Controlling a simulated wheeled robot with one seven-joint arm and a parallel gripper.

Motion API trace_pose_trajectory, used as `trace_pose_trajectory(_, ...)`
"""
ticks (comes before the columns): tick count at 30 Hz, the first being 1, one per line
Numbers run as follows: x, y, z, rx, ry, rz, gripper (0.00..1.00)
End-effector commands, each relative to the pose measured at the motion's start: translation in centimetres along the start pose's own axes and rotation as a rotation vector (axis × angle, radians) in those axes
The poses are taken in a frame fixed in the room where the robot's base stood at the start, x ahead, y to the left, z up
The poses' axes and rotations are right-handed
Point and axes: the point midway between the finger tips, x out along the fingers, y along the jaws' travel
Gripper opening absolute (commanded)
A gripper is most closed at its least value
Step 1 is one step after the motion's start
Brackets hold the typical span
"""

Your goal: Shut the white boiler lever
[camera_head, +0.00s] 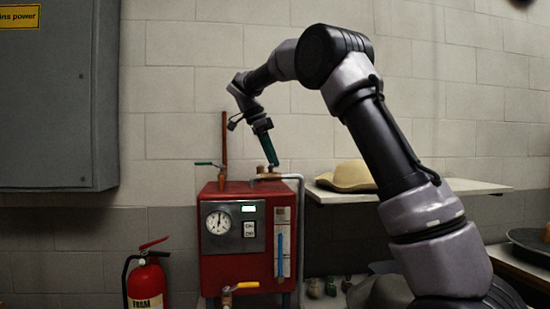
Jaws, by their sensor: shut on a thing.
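The red boiler (213,260) stands against the wall, left of centre, with a round gauge and a display on its front. My gripper (272,161) reaches down from above to the boiler's top right. It is shut on what looks like the white lever (268,176), at the fitting where a grey pipe meets the boiler top. The fingers hide part of the lever, and it is too small to tell its exact angle.
A green-handled valve (204,164) and an upright copper pipe (225,138) stand left of my gripper. A yellow lever (245,285) is low on the boiler front. A shelf (325,196) with a straw hat (347,176) is right. A fire extinguisher (146,281) stands left.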

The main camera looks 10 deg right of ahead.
Motion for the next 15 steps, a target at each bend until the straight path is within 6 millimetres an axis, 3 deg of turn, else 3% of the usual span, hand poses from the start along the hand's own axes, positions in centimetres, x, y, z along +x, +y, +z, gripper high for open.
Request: trace_pose_trajectory(15,0.20,-0.06,0.62,0.090,0.002,0.048,0.00)
